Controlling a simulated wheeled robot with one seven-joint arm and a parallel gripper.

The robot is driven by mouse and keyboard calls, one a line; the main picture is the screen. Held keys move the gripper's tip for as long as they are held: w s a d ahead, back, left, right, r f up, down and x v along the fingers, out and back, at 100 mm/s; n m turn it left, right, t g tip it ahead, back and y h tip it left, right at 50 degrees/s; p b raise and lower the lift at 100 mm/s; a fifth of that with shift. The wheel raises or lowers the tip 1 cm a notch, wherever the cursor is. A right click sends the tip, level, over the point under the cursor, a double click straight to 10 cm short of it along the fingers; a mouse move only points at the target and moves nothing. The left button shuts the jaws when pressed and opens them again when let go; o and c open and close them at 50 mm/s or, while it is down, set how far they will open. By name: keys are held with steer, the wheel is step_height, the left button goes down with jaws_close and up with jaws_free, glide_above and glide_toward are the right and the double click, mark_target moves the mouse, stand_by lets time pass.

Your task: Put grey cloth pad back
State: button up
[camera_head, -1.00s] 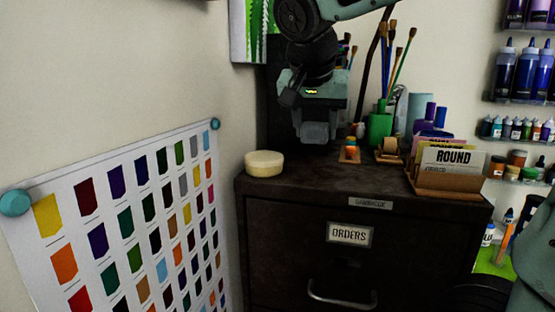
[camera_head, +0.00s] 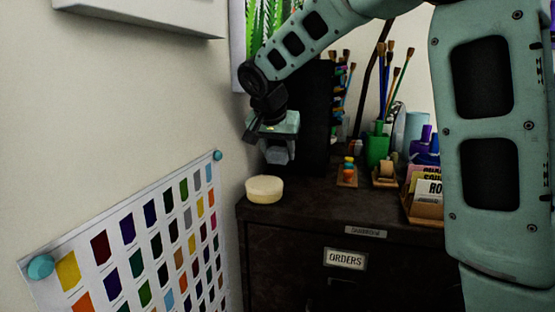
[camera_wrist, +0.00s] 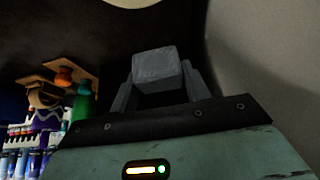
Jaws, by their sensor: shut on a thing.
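My gripper (camera_head: 277,150) is shut on the grey cloth pad (camera_head: 277,157), a small pale grey block. It hangs above the left part of the dark cabinet top, a little above and behind the round cream disc (camera_head: 264,189). In the wrist view, the grey cloth pad (camera_wrist: 154,66) sits between the two fingers of my gripper (camera_wrist: 155,85). A dark surface fills the background beyond it. I cannot tell how far the pad is above the cabinet top.
The dark cabinet (camera_head: 300,225) has a drawer labelled ORDERS. A small stand with orange pieces (camera_head: 347,172), a wooden tape holder (camera_head: 385,172), a green brush pot (camera_head: 377,147) and a card holder (camera_head: 424,206) stand to the right. A colour chart (camera_head: 140,245) hangs at left.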

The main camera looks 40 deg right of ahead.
mark_target(276, 163)
step_height(276, 163, down, 4)
steer(key=shift+r+p, duration=0.1)
steer(key=shift+p, duration=0.85)
steer(key=shift+w+p, duration=0.15)
steer(key=shift+p, duration=0.15)
steer(key=shift+f, duration=0.35)
steer(key=shift+f+b, duration=0.25)
steer(key=shift+b, duration=0.15)
steer(key=o, duration=0.9)
steer(key=shift+r, duration=0.1)
steer(key=shift+r+p, duration=0.15)
steer(key=shift+p, duration=0.15)
